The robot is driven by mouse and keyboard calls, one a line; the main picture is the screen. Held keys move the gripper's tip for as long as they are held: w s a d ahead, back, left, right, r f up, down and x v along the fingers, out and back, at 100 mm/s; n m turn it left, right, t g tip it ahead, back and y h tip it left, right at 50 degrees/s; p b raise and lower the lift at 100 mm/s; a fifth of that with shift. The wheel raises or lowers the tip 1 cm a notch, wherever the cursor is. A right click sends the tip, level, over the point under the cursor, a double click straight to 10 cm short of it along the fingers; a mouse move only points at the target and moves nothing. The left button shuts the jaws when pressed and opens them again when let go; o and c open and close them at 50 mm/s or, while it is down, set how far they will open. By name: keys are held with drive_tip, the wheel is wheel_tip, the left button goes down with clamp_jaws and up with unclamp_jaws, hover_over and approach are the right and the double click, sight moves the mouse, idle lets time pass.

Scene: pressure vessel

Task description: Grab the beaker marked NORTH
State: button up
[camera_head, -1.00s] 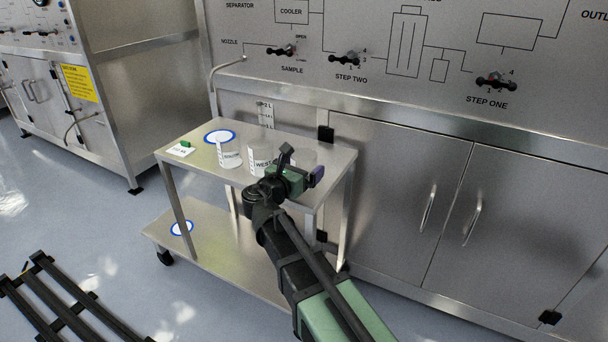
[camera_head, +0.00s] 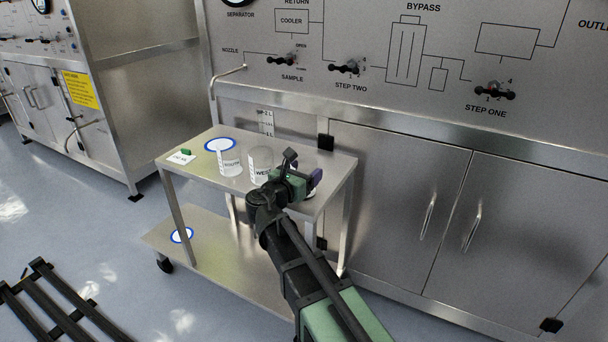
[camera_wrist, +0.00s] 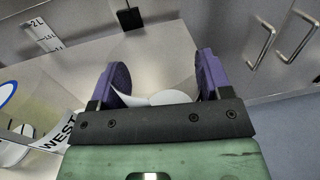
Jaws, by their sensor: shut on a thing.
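My gripper (camera_head: 300,174) is over the right end of the steel cart. In the wrist view its two purple fingers (camera_wrist: 163,80) stand on either side of a clear beaker (camera_wrist: 158,68) and are shut on it. No marking on this beaker can be read, and in the head view my gripper mostly hides it. A clear beaker marked WEST (camera_head: 260,161) stands just left of my gripper; its label (camera_wrist: 58,132) also shows in the wrist view. Another clear beaker (camera_head: 230,163) stands further left, with lettering too small to read surely.
The cart top (camera_head: 335,165) has a blue-ringed white disc (camera_head: 219,145) and a white card with a green piece (camera_head: 181,156) at left. A steel cabinet (camera_head: 390,190) and valve panel (camera_head: 400,60) stand close behind. A graduated scale (camera_wrist: 45,38) is behind the beakers.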

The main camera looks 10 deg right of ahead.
wheel_tip(320, 180, up, 20)
drive_tip(key=p, duration=1.9)
drive_tip(key=shift+f, duration=0.15)
